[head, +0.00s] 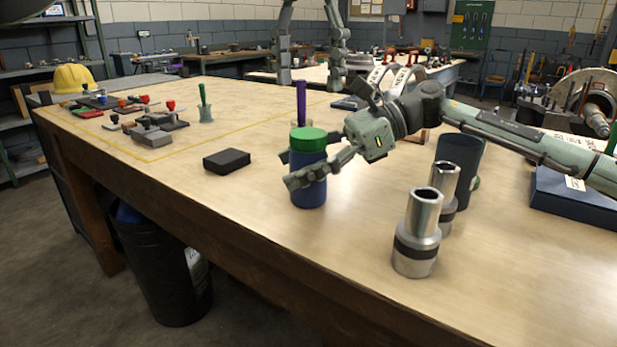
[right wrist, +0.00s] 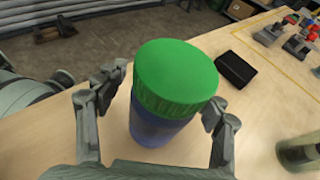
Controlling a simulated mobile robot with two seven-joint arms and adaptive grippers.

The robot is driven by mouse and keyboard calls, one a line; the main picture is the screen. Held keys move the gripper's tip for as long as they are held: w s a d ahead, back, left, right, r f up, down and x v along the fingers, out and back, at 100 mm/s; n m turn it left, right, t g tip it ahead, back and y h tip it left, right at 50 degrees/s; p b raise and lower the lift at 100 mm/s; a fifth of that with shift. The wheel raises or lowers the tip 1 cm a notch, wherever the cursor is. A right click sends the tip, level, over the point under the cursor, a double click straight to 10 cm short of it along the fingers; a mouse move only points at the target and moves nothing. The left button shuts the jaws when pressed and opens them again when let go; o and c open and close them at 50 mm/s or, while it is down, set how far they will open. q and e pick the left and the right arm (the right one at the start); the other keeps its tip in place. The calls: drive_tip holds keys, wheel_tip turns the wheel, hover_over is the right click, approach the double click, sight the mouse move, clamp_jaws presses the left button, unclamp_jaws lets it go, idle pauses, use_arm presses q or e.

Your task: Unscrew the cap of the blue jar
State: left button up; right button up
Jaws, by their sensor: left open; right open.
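The blue jar (head: 310,192) stands upright near the front edge of the wooden table (head: 350,243), with its green cap (head: 308,134) on top. In the right wrist view the jar (right wrist: 158,130) and its ribbed cap (right wrist: 176,76) fill the middle. My right gripper (head: 294,168) is open, with one finger on each side of the jar; it also shows in the right wrist view (right wrist: 160,102). Its fingers are level with the upper body, just below the cap; whether either touches is unclear. My left gripper (head: 309,86) is open and empty, pointing down behind the jar.
A black block (head: 227,160) lies left of the jar. A purple-handled tool (head: 301,100) stands behind it. Metal sockets (head: 416,236) and a dark cup (head: 460,157) stand right, under my right arm. A blue box (head: 572,198) lies farther right. The table between block and clamps (head: 152,136) is clear.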

drive_tip(key=shift+s+a+f, duration=0.1)
drive_tip(key=shift+a+f, duration=0.15)
drive_tip(key=shift+a, duration=0.4)
drive_tip(key=shift+c, duration=0.6)
clamp_jaws()
drive_tip(key=shift+f, duration=0.1)
